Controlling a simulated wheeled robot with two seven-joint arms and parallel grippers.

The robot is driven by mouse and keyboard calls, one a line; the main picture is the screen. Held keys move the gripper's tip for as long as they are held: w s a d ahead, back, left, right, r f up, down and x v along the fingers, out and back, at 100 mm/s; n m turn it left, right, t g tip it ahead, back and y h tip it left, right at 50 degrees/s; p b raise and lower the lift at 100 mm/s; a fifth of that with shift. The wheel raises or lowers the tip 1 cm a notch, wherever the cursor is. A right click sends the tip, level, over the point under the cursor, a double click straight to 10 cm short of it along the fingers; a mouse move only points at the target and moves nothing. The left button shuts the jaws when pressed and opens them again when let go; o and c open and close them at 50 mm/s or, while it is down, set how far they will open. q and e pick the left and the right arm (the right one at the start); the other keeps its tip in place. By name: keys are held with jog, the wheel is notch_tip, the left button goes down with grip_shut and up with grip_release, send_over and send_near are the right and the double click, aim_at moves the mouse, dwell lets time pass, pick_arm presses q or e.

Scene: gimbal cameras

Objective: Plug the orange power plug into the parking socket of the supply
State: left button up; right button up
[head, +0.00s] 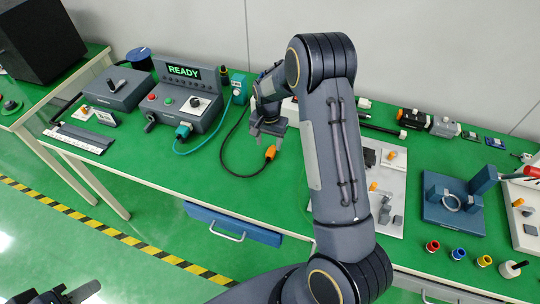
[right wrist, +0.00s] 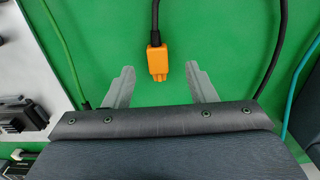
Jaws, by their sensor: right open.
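The orange power plug (head: 270,152) lies on the green bench top, on a black cable that loops left and then up behind my right arm. My right gripper (head: 268,131) is open and empty over the bench, just above the plug in the picture. In the right wrist view the plug (right wrist: 158,62) shows between the two spread fingertips, beyond them, and no contact is visible. My left gripper (head: 75,294) is partly in view at the bottom left, cut by the edge; its opening is unclear. I cannot make out the supply's parking socket; my right arm hides part of the bench.
A grey control box with a READY display (head: 184,73) stands left, with a teal connector (head: 183,131) and cable in front. Right of my arm are a white board (head: 388,205), a blue fixture (head: 447,212) and several coloured pegs.

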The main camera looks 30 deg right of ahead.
aim_at(270, 154)
jog(key=f+b, duration=0.2)
jog(key=f, duration=0.3)
jog(key=shift+s+f+b, duration=0.1)
jog(key=shift+s+b, duration=0.1)
jog(key=shift+b, duration=0.2)
jog(key=c, duration=1.1)
jog(key=shift+r, duration=0.25)
jog(key=shift+r+p, duration=0.2)
jog(key=shift+p, duration=0.15)
jog(key=r+p, duration=0.1)
jog(key=r, duration=0.1)
jog(key=r+p, duration=0.1)
jog(key=shift+s+a+r, duration=0.1)
jog(key=shift+s+r, duration=0.1)
jog(key=shift+r, duration=0.2)
jog(key=s+a+r+p, duration=0.2)
jog(key=s+r, duration=0.1)
jog(key=s, duration=0.1)
jog(key=s+a+r+p, duration=0.1)
jog(key=s+r+p, duration=0.1)
jog(key=s, duration=0.2)
jog(key=s+a+r+p, duration=0.2)
jog(key=s+r, duration=0.1)
jog(key=s, duration=0.1)
jog(key=shift+s+a+r+p, duration=0.2)
jog(key=shift+a+r+p, duration=0.1)
jog(key=shift+p, duration=0.1)
